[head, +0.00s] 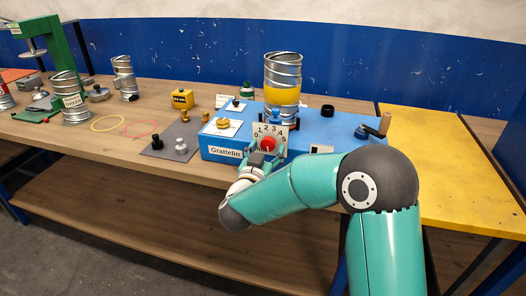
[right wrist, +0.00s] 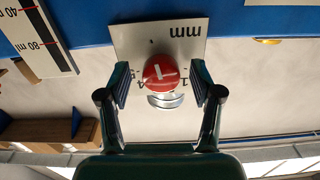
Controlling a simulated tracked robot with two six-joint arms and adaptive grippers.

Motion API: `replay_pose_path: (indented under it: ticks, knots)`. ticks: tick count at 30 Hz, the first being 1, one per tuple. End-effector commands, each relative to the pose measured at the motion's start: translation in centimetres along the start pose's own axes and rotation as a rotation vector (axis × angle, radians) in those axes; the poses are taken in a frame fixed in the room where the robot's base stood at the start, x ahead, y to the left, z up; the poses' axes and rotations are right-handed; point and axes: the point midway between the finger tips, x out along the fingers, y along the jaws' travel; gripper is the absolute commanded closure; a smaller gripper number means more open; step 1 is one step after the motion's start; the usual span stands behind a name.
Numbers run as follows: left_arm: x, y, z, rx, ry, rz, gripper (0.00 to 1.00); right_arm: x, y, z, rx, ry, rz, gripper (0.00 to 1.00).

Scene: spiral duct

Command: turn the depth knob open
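The depth knob is red with a white mark, and it sits on a white dial plate (head: 277,130) numbered 0 to 5 at the front of the blue Grattelin box (head: 222,152). The knob shows in the head view (head: 268,144) and in the right wrist view (right wrist: 160,71), where the plate reads "mm" upside down. My right gripper (right wrist: 160,85) is open, its fingers on either side of the knob with a gap on each side. In the head view the gripper (head: 262,160) is in front of the dial and hides its lower part. My left gripper is out of view.
A metal duct with a yellow band (head: 283,96) stands on the blue box. A grey plate (head: 170,148) with small knobs lies to the left. A yellow board (head: 440,170) is at the right.

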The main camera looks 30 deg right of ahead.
Motion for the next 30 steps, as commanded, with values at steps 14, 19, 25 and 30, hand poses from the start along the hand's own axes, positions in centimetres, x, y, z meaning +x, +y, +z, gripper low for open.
replay_pose_path:
  ticks: [14,19,25,30]
  knots:
    - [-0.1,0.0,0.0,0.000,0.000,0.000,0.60,-1.8,-0.2,-0.2,0.003,0.003,-0.006,0.34]
    - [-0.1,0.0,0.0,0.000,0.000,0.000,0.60,-5.0,-0.2,-0.1,0.000,0.002,-0.008,0.34]
    - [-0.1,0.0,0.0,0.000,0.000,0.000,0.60,-9.0,-0.2,-0.1,0.001,0.002,-0.008,0.34]
    - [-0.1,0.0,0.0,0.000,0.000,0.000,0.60,-11.2,-0.1,0.0,0.001,0.003,-0.005,0.34]
